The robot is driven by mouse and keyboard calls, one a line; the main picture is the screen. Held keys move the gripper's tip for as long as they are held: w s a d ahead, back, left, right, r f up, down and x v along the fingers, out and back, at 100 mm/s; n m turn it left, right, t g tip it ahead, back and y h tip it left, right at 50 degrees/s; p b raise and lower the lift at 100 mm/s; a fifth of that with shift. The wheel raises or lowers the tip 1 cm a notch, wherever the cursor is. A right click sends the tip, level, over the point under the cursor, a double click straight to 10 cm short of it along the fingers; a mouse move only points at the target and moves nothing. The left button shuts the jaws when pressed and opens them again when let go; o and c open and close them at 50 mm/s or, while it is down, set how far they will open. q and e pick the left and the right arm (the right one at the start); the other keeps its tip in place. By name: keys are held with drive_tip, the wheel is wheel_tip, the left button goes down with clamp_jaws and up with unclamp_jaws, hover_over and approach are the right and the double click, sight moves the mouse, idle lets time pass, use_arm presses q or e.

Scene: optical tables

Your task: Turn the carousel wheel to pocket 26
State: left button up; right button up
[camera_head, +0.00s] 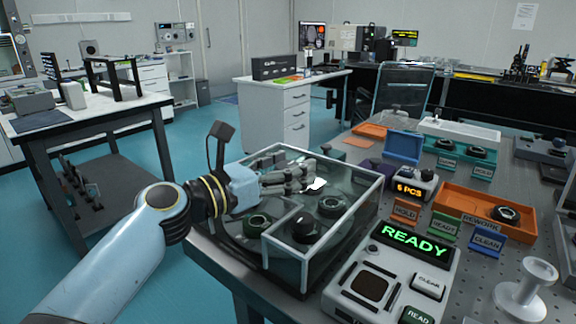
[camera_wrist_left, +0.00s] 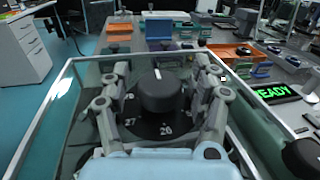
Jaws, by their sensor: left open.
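A glass-walled case (camera_head: 345,215) stands on the near table. My left gripper (camera_head: 308,176) is over it, its fingers reaching right across the case. In the left wrist view the carousel wheel's black knob (camera_wrist_left: 158,97) with a short white mark on top lies between the open fingers of my gripper (camera_wrist_left: 162,72). Gaps show on both sides of it. A dark numbered disc (camera_wrist_left: 150,127) lies under the knob. 27 reads at its near left, and a number that looks like 26 reads at the near middle. My right gripper is not in view.
Round dark parts (camera_head: 305,228) sit inside the case. A READY display panel (camera_head: 412,240) with buttons stands right of it. An orange tray (camera_head: 470,205), labelled blocks and a white spool (camera_head: 524,285) lie farther right. The case's glass walls and rim surround the gripper closely.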

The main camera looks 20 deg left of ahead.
use_arm(q)
drive_tip(key=shift+c, duration=0.5)
drive_tip(key=c, duration=1.1)
drive_tip(key=shift+f, duration=0.1)
clamp_jaws()
drive_tip(key=shift+w+d, duration=0.1)
